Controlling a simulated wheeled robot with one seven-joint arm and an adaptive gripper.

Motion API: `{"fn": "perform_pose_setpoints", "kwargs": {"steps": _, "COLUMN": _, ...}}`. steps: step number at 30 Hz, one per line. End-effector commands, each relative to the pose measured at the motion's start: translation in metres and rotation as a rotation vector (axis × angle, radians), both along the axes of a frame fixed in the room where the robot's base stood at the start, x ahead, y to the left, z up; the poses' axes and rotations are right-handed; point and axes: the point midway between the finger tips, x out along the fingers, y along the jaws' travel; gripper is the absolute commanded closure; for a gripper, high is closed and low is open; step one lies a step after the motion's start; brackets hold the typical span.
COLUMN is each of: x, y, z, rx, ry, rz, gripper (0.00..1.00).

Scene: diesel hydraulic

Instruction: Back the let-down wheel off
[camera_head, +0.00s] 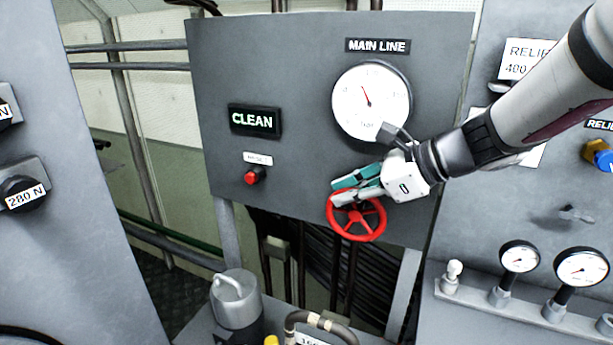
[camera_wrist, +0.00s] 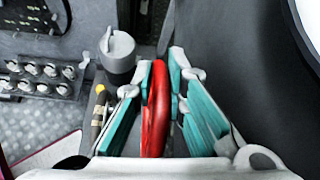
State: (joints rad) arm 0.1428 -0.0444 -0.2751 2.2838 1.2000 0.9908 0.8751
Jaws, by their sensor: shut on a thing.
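The let-down wheel, a red spoked handwheel (camera_head: 357,236), sits at the lower edge of the grey main line panel. My gripper (camera_head: 340,193) reaches in from the upper right, and its fingers are at the top left of the wheel's rim. In the wrist view the red wheel (camera_wrist: 155,110) shows edge-on between the two teal-padded fingers (camera_wrist: 160,85), which are shut on its rim. The round main line gauge (camera_head: 371,101) is above the wheel, with its needle pointing up and slightly left. My gripper covers part of the gauge's lower right.
A lit CLEAN sign (camera_head: 254,121) and a red push button (camera_head: 253,176) are on the panel left of the wheel. A grey canister (camera_head: 237,299) stands below left. Small gauges (camera_head: 519,257) and a manifold block are at the right. Dark hoses hang behind the wheel.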

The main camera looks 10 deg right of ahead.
Motion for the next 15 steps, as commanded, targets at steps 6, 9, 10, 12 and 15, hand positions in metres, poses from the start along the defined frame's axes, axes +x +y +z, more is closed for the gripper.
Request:
{"fn": "perform_pose_setpoints", "kwargs": {"steps": 6, "x": 0.0021, "y": 0.0001, "z": 0.0018, "rx": -0.042, "ry": 0.022, "rz": -0.005, "gripper": 1.0}}
{"fn": "perform_pose_setpoints", "kwargs": {"steps": 9, "x": 0.0029, "y": -0.0002, "z": 0.001, "rx": -0.045, "ry": 0.022, "rz": -0.006, "gripper": 1.0}}
{"fn": "perform_pose_setpoints", "kwargs": {"steps": 10, "x": 0.0031, "y": -0.0002, "z": 0.0009, "rx": -0.045, "ry": 0.022, "rz": -0.006, "gripper": 1.0}}
{"fn": "perform_pose_setpoints", "kwargs": {"steps": 12, "x": 0.0033, "y": -0.0003, "z": 0.0008, "rx": -0.045, "ry": 0.022, "rz": -0.006, "gripper": 1.0}}
{"fn": "perform_pose_setpoints", "kwargs": {"steps": 15, "x": 0.0033, "y": -0.0004, "z": 0.001, "rx": -0.044, "ry": 0.022, "rz": -0.007, "gripper": 1.0}}
